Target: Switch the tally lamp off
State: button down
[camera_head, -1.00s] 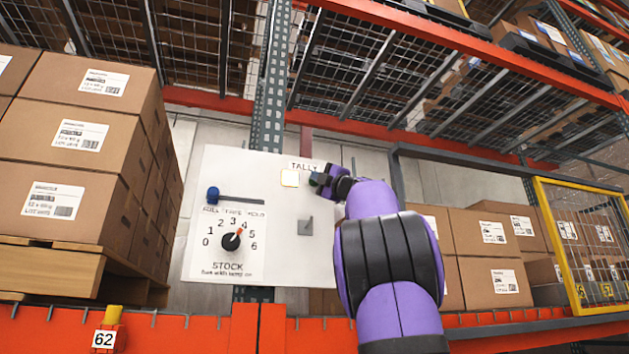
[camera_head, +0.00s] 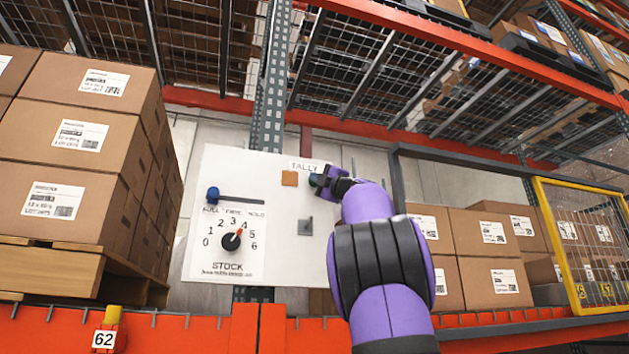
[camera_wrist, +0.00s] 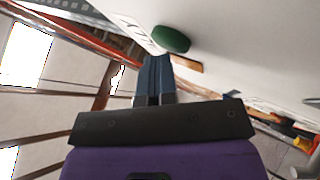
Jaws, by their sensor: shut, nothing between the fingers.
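The tally lamp (camera_head: 289,179) is a small square below the TALLY label (camera_head: 306,166) on a white panel (camera_head: 270,220). It looks dull orange-brown and unlit. It also shows in the wrist view as an orange block (camera_wrist: 187,63). A round green button (camera_wrist: 171,40) sits beside the lamp, mostly hidden by my gripper in the head view. My gripper (camera_head: 324,179) is shut and empty, its fingertips (camera_wrist: 157,62) close to the green button. I cannot tell whether they touch it.
The panel also holds a black STOCK dial (camera_head: 231,241) with a red pointer, a blue slider knob (camera_head: 213,194) at its left and a grey lever (camera_head: 305,226). Stacked boxes (camera_head: 90,140) stand at left. A yellow-framed mesh gate (camera_head: 580,240) is at right.

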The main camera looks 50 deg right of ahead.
jog(key=shift+s, duration=0.15)
jog(key=shift+s+a, duration=0.15)
jog(key=shift+s, duration=0.05)
jog(key=s+a, duration=0.3)
jog(key=s, duration=0.2)
dwell(0.6)
jog(key=shift+a, duration=0.1)
